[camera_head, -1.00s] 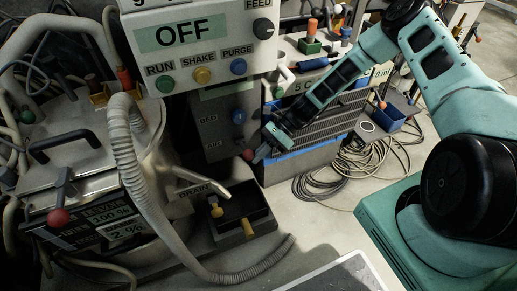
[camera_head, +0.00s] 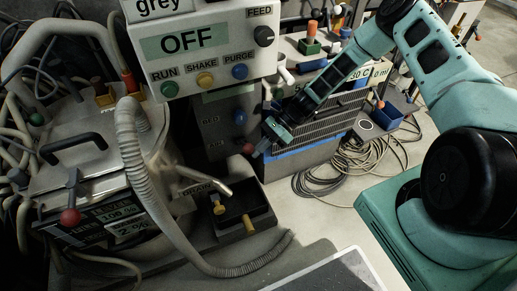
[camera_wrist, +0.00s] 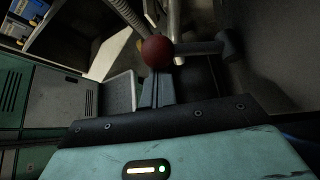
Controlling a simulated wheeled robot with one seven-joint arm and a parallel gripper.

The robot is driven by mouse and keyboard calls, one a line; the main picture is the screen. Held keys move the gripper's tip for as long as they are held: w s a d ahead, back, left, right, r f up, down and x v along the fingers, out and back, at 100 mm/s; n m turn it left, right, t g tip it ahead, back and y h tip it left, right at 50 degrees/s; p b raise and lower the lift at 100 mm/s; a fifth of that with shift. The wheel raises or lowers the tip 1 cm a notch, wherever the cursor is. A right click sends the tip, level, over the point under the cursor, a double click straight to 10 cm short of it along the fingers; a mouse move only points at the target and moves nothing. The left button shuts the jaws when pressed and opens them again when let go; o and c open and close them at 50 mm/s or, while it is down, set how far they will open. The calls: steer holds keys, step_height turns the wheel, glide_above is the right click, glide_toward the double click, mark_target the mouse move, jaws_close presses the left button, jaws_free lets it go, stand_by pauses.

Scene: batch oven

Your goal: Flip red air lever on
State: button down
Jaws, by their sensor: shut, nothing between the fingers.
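The red ball of the air lever (camera_head: 247,149) sticks out low on the grey panel, beside a small label that seems to read AIR. In the wrist view the red ball (camera_wrist: 156,51) is just beyond my fingertips, with a dark lever arm running right to a round pivot. My gripper (camera_head: 262,149) is right of the ball in the head view, fingers shut and empty. In the wrist view the shut fingers (camera_wrist: 157,88) point at the ball; I cannot tell whether they touch it.
A control box (camera_head: 200,50) reading OFF hangs above the panel. A blue knob (camera_head: 239,116) is above the lever. A drain tray (camera_head: 240,215) stands below, and a ribbed hose (camera_head: 140,165) crosses the left. Another red-ball lever (camera_head: 70,217) is far left. Coiled cables (camera_head: 340,180) lie on the floor.

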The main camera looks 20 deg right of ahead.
steer(key=shift+f, duration=0.1)
steer(key=d+r, duration=0.1)
steer(key=d, duration=0.8)
steer(key=shift+w+d+r, duration=0.2)
steer(key=shift+w+r, duration=0.15)
steer(key=shift+w, duration=0.1)
